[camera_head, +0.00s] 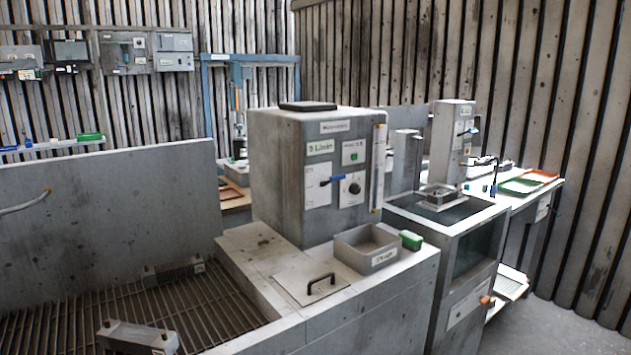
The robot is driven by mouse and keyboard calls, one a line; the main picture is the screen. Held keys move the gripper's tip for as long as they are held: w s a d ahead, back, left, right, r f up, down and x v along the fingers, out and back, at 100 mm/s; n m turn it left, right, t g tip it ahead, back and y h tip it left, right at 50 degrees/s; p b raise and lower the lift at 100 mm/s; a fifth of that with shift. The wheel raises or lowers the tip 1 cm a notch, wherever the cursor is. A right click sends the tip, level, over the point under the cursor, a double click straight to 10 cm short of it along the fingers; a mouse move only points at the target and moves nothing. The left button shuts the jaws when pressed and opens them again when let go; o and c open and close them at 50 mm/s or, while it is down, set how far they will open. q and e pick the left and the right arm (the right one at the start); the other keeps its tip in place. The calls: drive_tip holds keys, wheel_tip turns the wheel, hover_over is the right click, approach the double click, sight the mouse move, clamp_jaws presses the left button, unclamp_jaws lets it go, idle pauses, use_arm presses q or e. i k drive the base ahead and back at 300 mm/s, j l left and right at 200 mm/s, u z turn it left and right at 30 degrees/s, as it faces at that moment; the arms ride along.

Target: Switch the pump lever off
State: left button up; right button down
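A grey box-shaped unit (277,180) stands on the counter in the middle. Its front has a white plate with a blue lever (332,181), which lies near horizontal with its tip towards the right. Beside it is a black round knob (355,187) on another white plate. A second blue lever (471,130) shows on a grey column (450,145) farther right. The labels are too small for me to tell which lever is the pump's. Neither of my grippers is in view.
Before the unit are a grey open tray (363,250), a green block (411,240) and a flat lid with a black handle (320,285). A slatted grate (60,320) holding two grey blocks lies at left. Clear floor (575,325) shows at right.

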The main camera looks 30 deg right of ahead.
sight(338, 176)
drive_tip(key=z, duration=1.15)
drive_tip(key=l+z, duration=0.25)
drive_tip(key=z, duration=0.2)
